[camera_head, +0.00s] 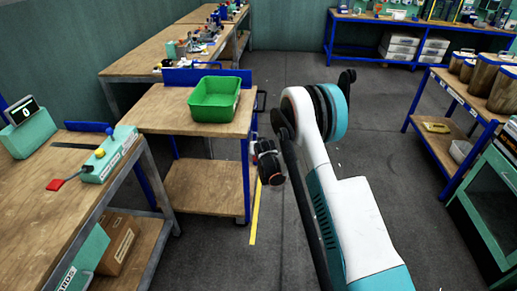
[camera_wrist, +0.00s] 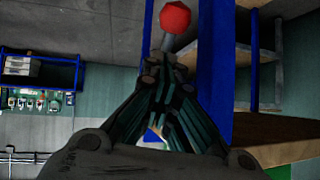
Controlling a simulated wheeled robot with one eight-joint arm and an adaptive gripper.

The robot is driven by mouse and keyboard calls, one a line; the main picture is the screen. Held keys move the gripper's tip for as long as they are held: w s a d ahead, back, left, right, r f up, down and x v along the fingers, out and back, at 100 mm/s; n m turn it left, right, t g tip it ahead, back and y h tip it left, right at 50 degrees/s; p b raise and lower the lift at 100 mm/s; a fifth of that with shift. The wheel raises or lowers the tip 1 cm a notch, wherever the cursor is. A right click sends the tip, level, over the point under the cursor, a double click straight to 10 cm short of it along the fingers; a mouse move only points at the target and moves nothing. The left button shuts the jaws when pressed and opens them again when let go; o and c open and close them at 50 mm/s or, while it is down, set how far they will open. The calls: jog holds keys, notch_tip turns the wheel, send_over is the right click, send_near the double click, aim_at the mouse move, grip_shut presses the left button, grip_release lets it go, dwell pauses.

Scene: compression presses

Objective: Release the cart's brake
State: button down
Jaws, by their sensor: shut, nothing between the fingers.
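The cart (camera_head: 185,97) has wooden shelves and a blue frame, and stands left of my arm in the head view. In the wrist view its blue post (camera_wrist: 214,60) and wooden shelf (camera_wrist: 255,75) fill the right side. A red ball knob on a short grey stem (camera_wrist: 175,17), apparently the brake handle, shows beside the blue post. My gripper (camera_wrist: 168,72) is shut and empty, with its tips just below the knob in that view; contact cannot be told. In the head view my gripper (camera_head: 266,158) is beside the cart's right side, and the knob is not visible.
A green bin (camera_head: 214,99) sits on the cart. A workbench (camera_head: 50,195) with a teal control box (camera_head: 110,152) stands at the near left. A blue-framed shelf (camera_head: 450,118) stands at the right. Grey floor (camera_head: 385,100) is open between.

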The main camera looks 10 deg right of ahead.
jog(key=w+f, duration=0.1)
jog(key=w+d+f, duration=0.1)
jog(key=w+f, duration=0.1)
jog(key=shift+f, duration=0.2)
dwell(0.4)
jog(key=shift+w+d+r, duration=0.1)
jog(key=shift+w+d, duration=0.05)
dwell(0.5)
